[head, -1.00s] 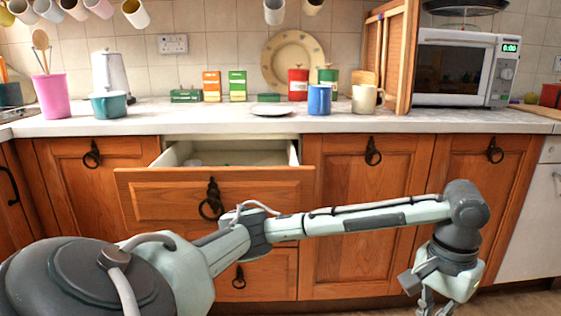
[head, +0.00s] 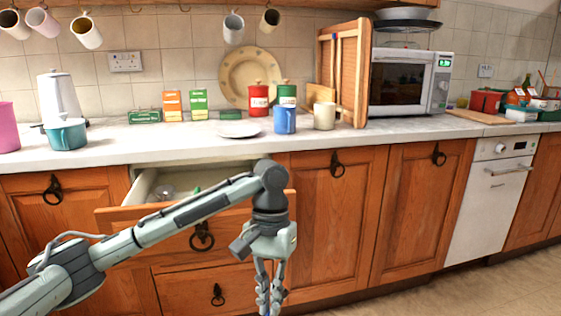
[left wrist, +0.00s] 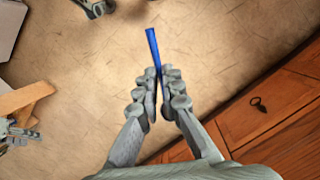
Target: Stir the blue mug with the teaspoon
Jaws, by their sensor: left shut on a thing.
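The blue mug (head: 285,120) stands upright on the worktop, left of a cream mug. My left gripper (head: 269,300) hangs fingers down in front of the cabinets, well below the mug and apart from it. In the left wrist view its fingers (left wrist: 158,80) are closed on a thin blue strip, which appears to be the teaspoon (left wrist: 152,45). One blue end sticks out past the fingertips; the rest is hidden. The spoon cannot be made out in the head view.
An open drawer (head: 115,219) juts out behind my left arm. A cream mug (head: 324,116), a plate (head: 238,130) and red and green tins stand near the blue mug. A wooden frame (head: 343,72) and the microwave (head: 408,82) are to the right. Worktop in front is clear.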

